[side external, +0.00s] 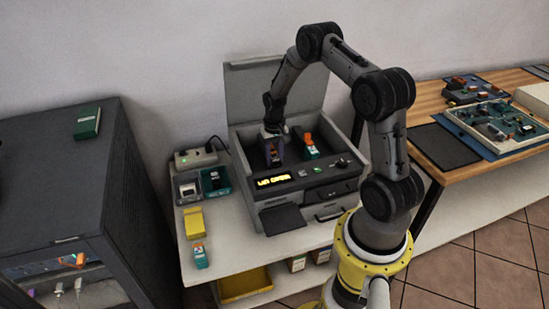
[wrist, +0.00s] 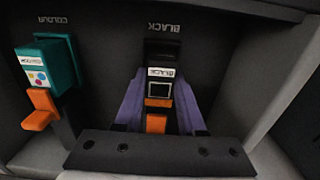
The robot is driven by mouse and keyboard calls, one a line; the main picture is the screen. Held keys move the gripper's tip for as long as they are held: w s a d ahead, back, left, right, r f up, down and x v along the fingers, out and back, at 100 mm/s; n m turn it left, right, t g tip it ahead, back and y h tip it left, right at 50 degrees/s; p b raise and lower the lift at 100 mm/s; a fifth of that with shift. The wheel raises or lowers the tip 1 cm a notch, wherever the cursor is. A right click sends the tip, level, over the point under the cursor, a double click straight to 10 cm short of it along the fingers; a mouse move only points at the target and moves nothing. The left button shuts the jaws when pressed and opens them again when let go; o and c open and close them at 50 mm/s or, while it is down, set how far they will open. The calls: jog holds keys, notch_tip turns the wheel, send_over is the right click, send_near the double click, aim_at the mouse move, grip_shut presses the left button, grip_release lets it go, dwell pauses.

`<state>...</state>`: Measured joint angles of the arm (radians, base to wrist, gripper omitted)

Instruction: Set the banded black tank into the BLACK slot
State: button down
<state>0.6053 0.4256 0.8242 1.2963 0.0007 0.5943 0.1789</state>
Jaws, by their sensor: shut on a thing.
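The black tank (wrist: 160,73) shows in the wrist view with a white BLACK label, a white-framed dark square and orange parts. My gripper (wrist: 159,88) has purple fingers on both sides of it and is shut on it. The tank lines up below the printed BLACK marking (wrist: 163,27) of the black slot. I cannot tell whether it is fully seated. In the side view my gripper (side external: 273,150) is down inside the open printer (side external: 300,184), left of the teal-and-orange colour tank (side external: 308,145). The fingers hide much of the black tank there.
The colour tank (wrist: 58,65) stands close on the left in the wrist view. The printer's raised lid (side external: 275,90) is behind my gripper, and its walls surround the bay. Yellow (side external: 194,222) and teal (side external: 200,256) boxes lie on the bench left of the printer.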

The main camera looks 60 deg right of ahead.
jog(key=shift+f, duration=0.15)
jog(key=c, duration=0.5)
grip_release()
